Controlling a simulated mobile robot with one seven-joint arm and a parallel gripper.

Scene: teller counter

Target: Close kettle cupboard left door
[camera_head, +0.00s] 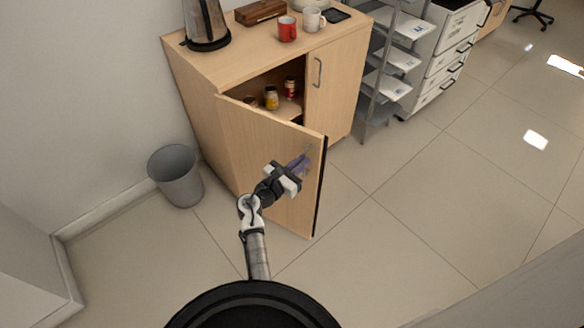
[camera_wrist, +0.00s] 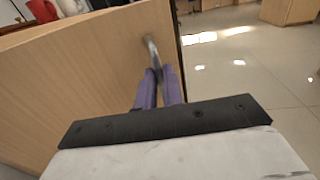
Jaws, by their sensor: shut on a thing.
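The kettle cupboard (camera_head: 193,116) is light wood and stands against the wall. Its left door (camera_head: 258,143) is swung open toward me, so the inside shows above and behind it. The right door (camera_head: 333,88) is closed. My gripper (camera_head: 305,162) is at the outer face of the left door, near its free edge. In the wrist view my gripper's purple fingers (camera_wrist: 160,85) are shut on the left door's metal handle (camera_wrist: 151,48). The lower end of the handle is hidden between the fingers.
A kettle (camera_head: 206,24), a red mug (camera_head: 287,29) and a white mug (camera_head: 312,18) stand on the cupboard top. Jars (camera_head: 271,97) are inside. A grey bin (camera_head: 176,176) stands left of the open door. A paper rack (camera_head: 384,85) stands at right. Floor at right is clear.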

